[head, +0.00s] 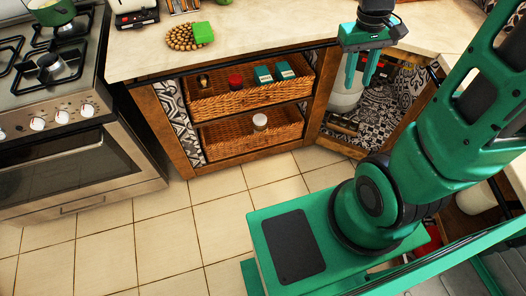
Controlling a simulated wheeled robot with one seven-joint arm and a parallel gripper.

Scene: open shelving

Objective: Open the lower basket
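The lower wicker basket (227,138) sits in the open shelving under the counter, low and left of my gripper. One pale jar with a light lid (260,121) stands in it. Its front wall looks roughly level with the shelf frame. The upper wicker basket (235,103) is directly above it and holds a red-lidded jar, a small dark jar and two teal boxes. My gripper (362,85) hangs at the upper right, in front of the corner opening, fingers pointing down. Its two fingers are apart with nothing seen between them. It is clear of both baskets.
A stove with an oven (85,165) stands at the left. The counter (265,35) overhangs the shelving and carries a beaded trivet (183,37) and a green block (202,33). A white rounded container (345,98) is behind my gripper. The tiled floor (180,225) before the baskets is clear.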

